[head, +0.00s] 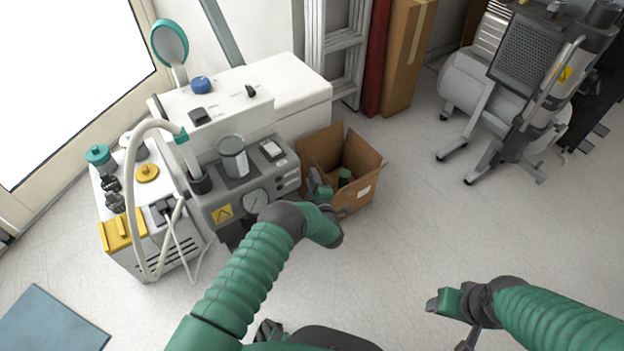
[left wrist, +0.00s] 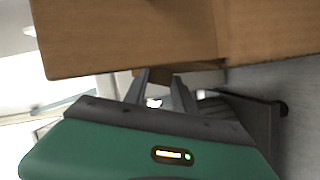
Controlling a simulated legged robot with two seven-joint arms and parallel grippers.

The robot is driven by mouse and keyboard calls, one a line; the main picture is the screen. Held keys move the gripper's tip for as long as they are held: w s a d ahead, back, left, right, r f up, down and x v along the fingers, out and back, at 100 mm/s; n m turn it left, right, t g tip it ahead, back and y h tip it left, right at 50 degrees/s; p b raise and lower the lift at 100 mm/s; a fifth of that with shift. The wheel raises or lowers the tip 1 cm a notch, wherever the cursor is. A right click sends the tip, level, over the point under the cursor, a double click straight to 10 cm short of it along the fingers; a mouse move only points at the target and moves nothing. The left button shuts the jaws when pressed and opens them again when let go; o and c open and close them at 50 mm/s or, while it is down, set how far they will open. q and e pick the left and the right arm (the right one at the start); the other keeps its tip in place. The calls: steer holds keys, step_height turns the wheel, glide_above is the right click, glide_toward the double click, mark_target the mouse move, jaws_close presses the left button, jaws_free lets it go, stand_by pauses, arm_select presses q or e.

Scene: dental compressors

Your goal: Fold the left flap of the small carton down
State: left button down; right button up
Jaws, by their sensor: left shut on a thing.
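The small brown carton (head: 362,196) stands open on the floor, with flaps raised at its back and a white label on its side. A green round item (head: 344,176) shows inside it. My left gripper (head: 322,190) is at the carton's left front edge, partly hidden by my own wrist. In the left wrist view, brown cardboard (left wrist: 130,35) fills the top, and the fingers (left wrist: 160,82) meet its lower edge, closed on a piece of carton flap. My right gripper (head: 440,303) is low at the right, away from the carton; its fingers are unclear.
A grey compressor unit with a gauge (head: 256,201) stands close to the carton's left. A white cart (head: 150,245) with hoses is further left. A tall carton (head: 405,55) and a wheeled machine (head: 480,85) stand behind.

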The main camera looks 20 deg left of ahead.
arm_select(q)
steer(key=shift+d+f, duration=0.1)
steer(key=shift+f, duration=0.1)
steer(key=c, duration=1.3)
jaws_free()
steer(key=shift+r, duration=0.1)
steer(key=p+v, duration=0.9)
steer(key=v, duration=0.8)
steer(key=shift+p, duration=0.35)
